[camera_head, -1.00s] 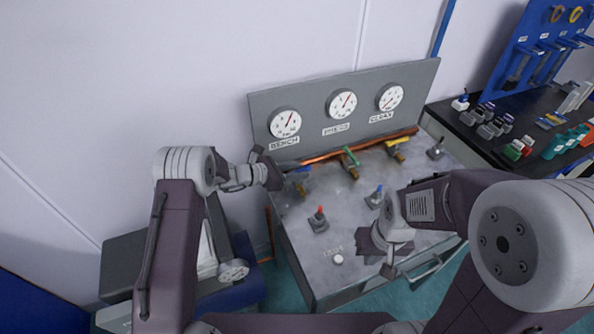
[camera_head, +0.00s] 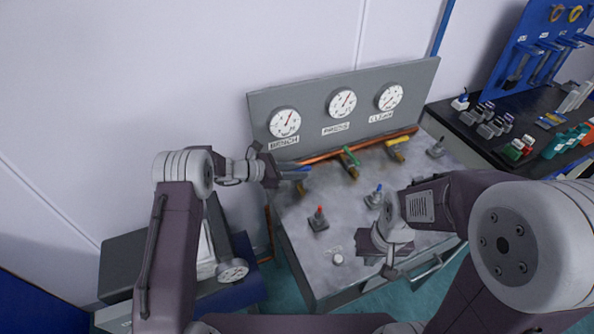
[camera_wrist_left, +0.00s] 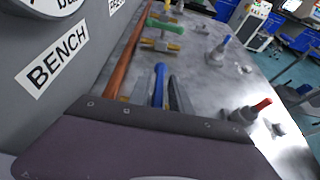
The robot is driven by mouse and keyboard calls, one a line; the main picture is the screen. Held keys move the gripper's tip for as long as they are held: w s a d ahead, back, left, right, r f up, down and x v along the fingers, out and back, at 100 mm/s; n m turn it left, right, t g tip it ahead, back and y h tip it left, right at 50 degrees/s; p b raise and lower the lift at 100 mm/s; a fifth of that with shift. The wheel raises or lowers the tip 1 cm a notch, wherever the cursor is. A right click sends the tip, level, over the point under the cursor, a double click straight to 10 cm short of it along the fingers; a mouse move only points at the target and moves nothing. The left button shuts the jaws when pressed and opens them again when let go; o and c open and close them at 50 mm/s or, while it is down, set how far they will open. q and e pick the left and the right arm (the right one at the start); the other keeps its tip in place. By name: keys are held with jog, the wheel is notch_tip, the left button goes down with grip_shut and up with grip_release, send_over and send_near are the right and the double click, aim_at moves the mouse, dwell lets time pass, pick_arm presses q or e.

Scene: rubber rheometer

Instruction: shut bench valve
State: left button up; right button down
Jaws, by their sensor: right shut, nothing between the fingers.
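The bench valve's blue lever (camera_head: 296,174) is on the grey bench top, below the gauge marked BENCH (camera_head: 285,122). My left gripper (camera_head: 280,167) is at the lever from the left, in front of the panel. In the left wrist view the blue lever (camera_wrist_left: 158,85) stands just ahead of the gripper, with a dark finger close on its right. The jaws look open around it; I cannot tell if they touch it. The valve body is mostly hidden. My right gripper (camera_head: 384,258) is shut and empty over the bench's front right part.
A green-handled valve (camera_head: 350,157) and a yellow-handled valve (camera_head: 397,142) sit along the copper pipe (camera_head: 330,153). A red-tipped toggle (camera_head: 319,218), a blue-tipped toggle (camera_head: 375,196) and a white knob (camera_head: 337,259) stand nearer the front. The bench top between them is clear.

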pick_arm(q)
jog(key=shift+a+r, duration=0.1)
pick_arm(e)
jog(key=shift+f+b, duration=0.4)
pick_arm(q)
jog(key=v, duration=0.8)
jog(key=shift+a, duration=0.4)
jog(key=shift+s+d+r, duration=0.1)
